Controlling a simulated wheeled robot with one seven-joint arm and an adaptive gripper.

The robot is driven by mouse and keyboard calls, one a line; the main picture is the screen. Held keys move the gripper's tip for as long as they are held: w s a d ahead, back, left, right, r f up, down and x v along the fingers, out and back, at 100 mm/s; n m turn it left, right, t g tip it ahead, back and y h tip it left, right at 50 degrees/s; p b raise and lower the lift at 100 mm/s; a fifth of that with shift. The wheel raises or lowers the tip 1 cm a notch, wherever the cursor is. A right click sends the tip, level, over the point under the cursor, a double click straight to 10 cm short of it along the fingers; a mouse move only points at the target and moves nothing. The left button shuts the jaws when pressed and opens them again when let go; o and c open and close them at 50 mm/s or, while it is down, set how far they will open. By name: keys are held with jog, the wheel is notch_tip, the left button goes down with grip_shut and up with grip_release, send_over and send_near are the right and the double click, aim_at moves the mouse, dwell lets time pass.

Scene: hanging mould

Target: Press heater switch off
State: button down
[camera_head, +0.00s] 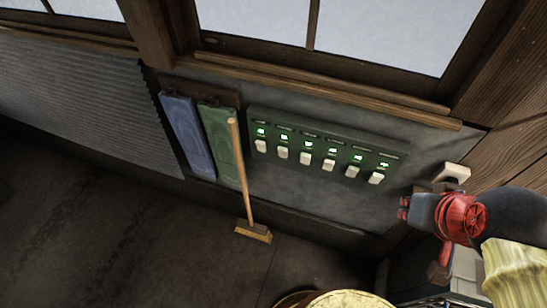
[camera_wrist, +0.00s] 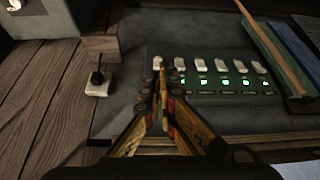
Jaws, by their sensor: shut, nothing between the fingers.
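A green switch panel (camera_head: 318,128) on the grey wall carries a row of white rocker switches, each under a lit green light. It also shows in the wrist view (camera_wrist: 215,114), turned upside down. The labels are too small to read, so I cannot tell which is the heater switch. The end switch (camera_head: 376,178) on the right is at the left end in the wrist view. My gripper (camera_wrist: 160,76) is shut and empty, its tips in front of that end. They partly cover the end switch and hide its light. I cannot tell whether they touch. My arm comes in from the right in the head view.
A white outlet (camera_head: 453,172) is right of the panel; a black plug is in it in the wrist view (camera_wrist: 98,84). A wooden broom (camera_head: 243,180) leans left of the panel, near blue (camera_head: 187,135) and green (camera_head: 222,150) hanging boards. Windows are above.

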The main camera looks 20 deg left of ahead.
jog(key=w+a+f+n+h+b, duration=0.35)
jog(key=w+a+f+n, duration=0.65)
jog(key=n, duration=0.7)
jog(key=a+f+n+t+y, duration=0.1)
jog(key=a+f+n+t, duration=0.2)
jog(key=a+n, duration=0.6)
jog(key=s+a+f+n+t+y+b, duration=0.1)
jog(key=a+f+n, duration=0.6)
jog(key=a, duration=0.7)
jog(key=shift+s+a+f+n+t+y, duration=0.15)
jog(key=shift+s+a+n+t+y, duration=0.15)
jog(key=shift+n+t, duration=0.7)
jog(key=shift+w, duration=0.1)
